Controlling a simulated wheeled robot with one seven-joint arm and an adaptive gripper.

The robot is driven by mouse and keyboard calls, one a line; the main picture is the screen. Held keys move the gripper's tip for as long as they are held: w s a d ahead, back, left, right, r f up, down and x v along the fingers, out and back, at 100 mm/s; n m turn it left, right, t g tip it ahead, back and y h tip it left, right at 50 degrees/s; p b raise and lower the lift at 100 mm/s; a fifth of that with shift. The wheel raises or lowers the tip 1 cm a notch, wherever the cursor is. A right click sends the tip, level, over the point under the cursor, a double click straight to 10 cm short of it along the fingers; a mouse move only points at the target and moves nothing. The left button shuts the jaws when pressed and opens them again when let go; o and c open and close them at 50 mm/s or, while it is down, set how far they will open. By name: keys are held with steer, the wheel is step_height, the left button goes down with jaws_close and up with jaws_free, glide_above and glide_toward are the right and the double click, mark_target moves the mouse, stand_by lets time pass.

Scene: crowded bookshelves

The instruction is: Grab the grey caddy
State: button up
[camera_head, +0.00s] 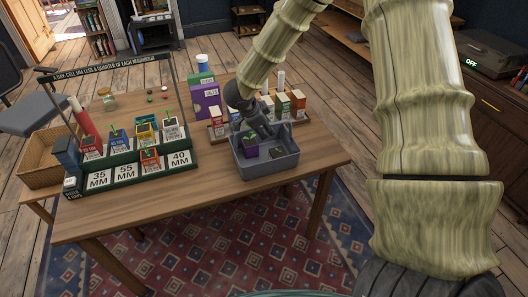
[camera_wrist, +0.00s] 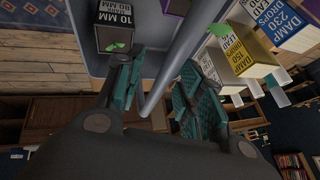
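The grey caddy (camera_head: 268,175) stands near the front right edge of the wooden table in the head view, with small boxed items inside. My gripper (camera_head: 265,131) reaches down over its back part. In the wrist view a grey bar of the caddy (camera_wrist: 178,62) runs between my two fingers (camera_wrist: 160,92). The fingers are apart, one on each side of the bar, and do not look closed on it. A small dark box (camera_wrist: 113,25) with a green bit lies inside the caddy, close to one finger. The head view does not show the fingertips clearly.
A tray of small coloured boxes (camera_head: 297,103) stands close behind the caddy. A purple box (camera_head: 207,103) stands to its left rear. A green stepped rack (camera_head: 130,166) with number cards and a wicker basket (camera_head: 42,165) fill the table's left side. The table's front strip (camera_head: 185,205) is clear.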

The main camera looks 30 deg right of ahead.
steer(key=shift+f, duration=0.2)
stand_by(0.5)
jaws_close()
